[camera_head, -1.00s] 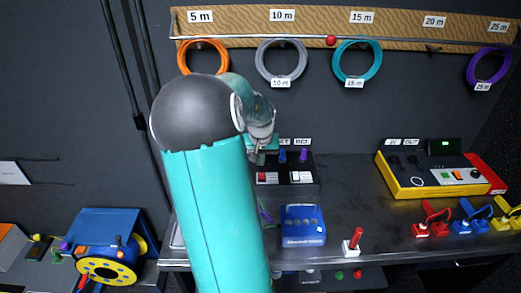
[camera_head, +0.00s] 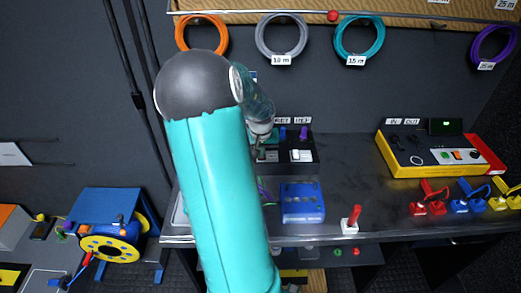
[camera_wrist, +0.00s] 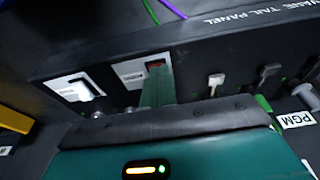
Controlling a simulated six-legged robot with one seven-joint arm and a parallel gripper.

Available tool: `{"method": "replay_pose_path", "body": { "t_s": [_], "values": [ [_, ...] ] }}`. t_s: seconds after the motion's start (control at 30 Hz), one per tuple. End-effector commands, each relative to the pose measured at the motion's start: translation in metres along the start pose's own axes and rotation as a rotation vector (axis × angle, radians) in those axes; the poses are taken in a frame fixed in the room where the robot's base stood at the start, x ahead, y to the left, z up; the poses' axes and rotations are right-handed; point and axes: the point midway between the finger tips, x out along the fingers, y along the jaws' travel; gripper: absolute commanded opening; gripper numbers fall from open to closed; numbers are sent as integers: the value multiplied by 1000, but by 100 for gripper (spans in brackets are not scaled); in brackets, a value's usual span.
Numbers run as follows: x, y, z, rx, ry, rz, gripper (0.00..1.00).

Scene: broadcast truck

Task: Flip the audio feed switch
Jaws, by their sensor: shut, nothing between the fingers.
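A black switch panel (camera_head: 327,168) stands at the back of the bench. It carries a red rocker (camera_head: 268,156), a white rocker (camera_head: 301,155) and upright blue and purple levers. In the wrist view I see the red rocker (camera_wrist: 155,65), the white rocker (camera_wrist: 78,90) and a pale toggle (camera_wrist: 215,80). In the head view my gripper (camera_head: 257,152) is partly hidden by my arm.
A blue box (camera_head: 302,203) and a red-handled lever (camera_head: 354,217) stand on the bench (camera_head: 375,205) in front of the panel. A yellow-edged console (camera_head: 440,157) and coloured clamps are at right. Coiled cables hang on the wall above.

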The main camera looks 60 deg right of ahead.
Motion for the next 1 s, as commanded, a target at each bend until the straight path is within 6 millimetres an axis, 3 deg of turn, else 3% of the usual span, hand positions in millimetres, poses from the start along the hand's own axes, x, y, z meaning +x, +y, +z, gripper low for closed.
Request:
{"method": "replay_pose_path", "body": {
  "t_s": [0.83,1.0],
  "values": [
    [-3,-1,-20,1,11,-1,0],
    [-14,-1,-22,0,9,-4,0]
  ]
}}
